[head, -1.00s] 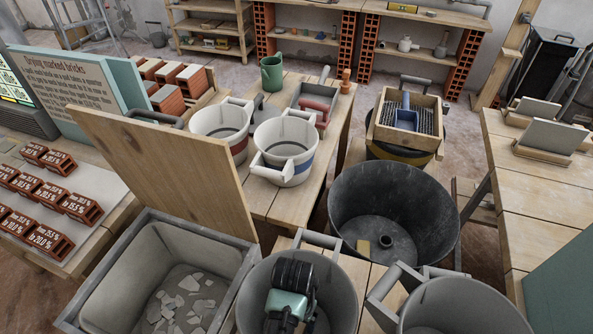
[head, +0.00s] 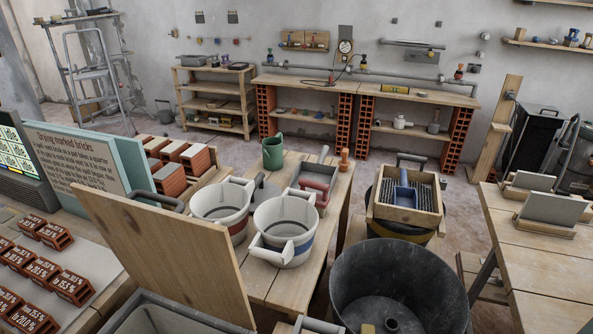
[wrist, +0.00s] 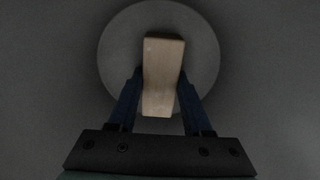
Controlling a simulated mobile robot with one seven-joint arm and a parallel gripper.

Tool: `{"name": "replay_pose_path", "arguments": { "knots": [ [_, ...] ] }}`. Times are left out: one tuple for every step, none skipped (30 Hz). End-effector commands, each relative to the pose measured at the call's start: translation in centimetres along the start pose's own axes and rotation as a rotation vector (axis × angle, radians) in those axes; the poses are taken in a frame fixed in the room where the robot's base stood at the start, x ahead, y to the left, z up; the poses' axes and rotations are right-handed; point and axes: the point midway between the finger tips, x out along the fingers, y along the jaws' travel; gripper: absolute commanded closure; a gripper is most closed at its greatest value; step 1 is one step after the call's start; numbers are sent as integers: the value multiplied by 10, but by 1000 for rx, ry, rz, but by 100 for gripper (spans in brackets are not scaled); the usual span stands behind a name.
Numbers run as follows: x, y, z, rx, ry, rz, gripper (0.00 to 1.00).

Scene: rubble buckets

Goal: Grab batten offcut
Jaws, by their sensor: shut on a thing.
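The batten offcut (wrist: 163,62), a short pale wooden block, stands out in the middle of the dark wrist view. My gripper (wrist: 160,88) is shut on it, with one dark blue finger against each side. Behind the offcut is a round, lighter grey disc (wrist: 113,62) with darker grey around it, which looks like the inside of a bucket. I cannot tell how high the offcut is above that surface. My gripper and the held offcut are outside the head view.
A large black tub (head: 395,285) stands at the lower middle, with a small yellowish block (head: 367,329) in it. Two white buckets (head: 283,232) stand on a wooden bench (head: 262,285). An upright wooden board (head: 160,255) is at the left. A table (head: 535,255) is at the right.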

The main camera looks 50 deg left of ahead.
Motion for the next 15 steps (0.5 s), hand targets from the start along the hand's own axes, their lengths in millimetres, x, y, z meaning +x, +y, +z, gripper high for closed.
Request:
{"name": "replay_pose_path", "arguments": {
  "knots": [
    [0, 0, 0, 0, 0, 0, 85],
    [0, 0, 0, 0, 0, 0, 91],
    [0, 0, 0, 0, 0, 0, 98],
    [0, 0, 0, 0, 0, 0, 100],
    [0, 0, 0, 0, 0, 0, 100],
    [0, 0, 0, 0, 0, 0, 100],
    [0, 0, 0, 0, 0, 0, 100],
    [0, 0, 0, 0, 0, 0, 100],
    [0, 0, 0, 0, 0, 0, 100],
    [0, 0, 0, 0, 0, 0, 100],
    [-1, 0, 0, 0, 1, 0, 100],
    [-2, 0, 0, 0, 1, 0, 100],
    [-4, 0, 0, 0, 2, 0, 100],
    [-6, 0, -1, 0, 2, 0, 100],
    [-11, 0, -1, 0, 2, 0, 100]
  ]
}}
